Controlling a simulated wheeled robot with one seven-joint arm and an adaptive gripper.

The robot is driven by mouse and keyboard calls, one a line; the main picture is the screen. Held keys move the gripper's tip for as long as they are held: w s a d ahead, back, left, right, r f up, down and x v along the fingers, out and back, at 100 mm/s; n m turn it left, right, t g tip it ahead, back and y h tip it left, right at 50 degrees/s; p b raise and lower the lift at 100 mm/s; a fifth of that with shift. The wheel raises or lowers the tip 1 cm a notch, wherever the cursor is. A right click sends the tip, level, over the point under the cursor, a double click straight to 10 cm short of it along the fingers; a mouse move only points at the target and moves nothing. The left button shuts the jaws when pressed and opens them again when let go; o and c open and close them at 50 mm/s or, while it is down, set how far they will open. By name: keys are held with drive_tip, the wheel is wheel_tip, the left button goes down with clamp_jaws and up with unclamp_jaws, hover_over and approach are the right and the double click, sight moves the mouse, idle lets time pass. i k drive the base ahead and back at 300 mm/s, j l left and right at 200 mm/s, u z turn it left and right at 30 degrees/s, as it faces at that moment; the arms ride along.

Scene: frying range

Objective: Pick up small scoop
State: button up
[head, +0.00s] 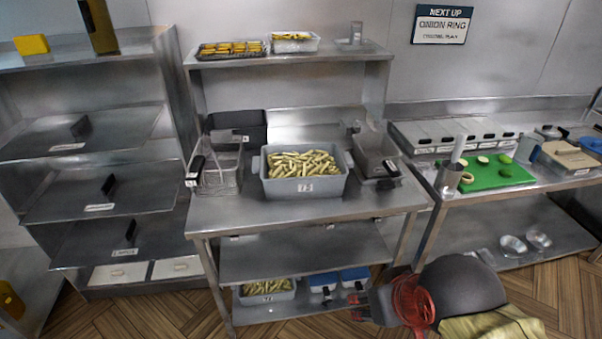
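My gripper (358,306) is low in the head view, left of a red part of my arm, in front of the lower shelf of the middle steel table. It is small and dark, and I cannot tell whether its fingers are apart. I see nothing held in it. I cannot identify the small scoop for certain. A small metal piece with an upright handle (355,34) stands on the upper shelf at its right end. A metal container (449,180) with a pale upright handle in it stands on the right counter's left end.
A grey tub of cut fries (305,187) stands mid-table, between a wire basket (218,172) and a dark-handled metal pan (376,158). A green cutting board (483,181) lies on the right counter (432,190). Steel shelves (95,190) stand at left. Wooden floor shows in front.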

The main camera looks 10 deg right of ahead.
sight(347, 132)
drive_tip(key=i+l+u, duration=0.25)
drive_tip(key=i+l, duration=0.25)
drive_tip(key=i, duration=0.3)
drive_tip(key=i+l+u, duration=0.25)
drive_tip(key=i+l, duration=0.4)
drive_tip(key=i, duration=0.05)
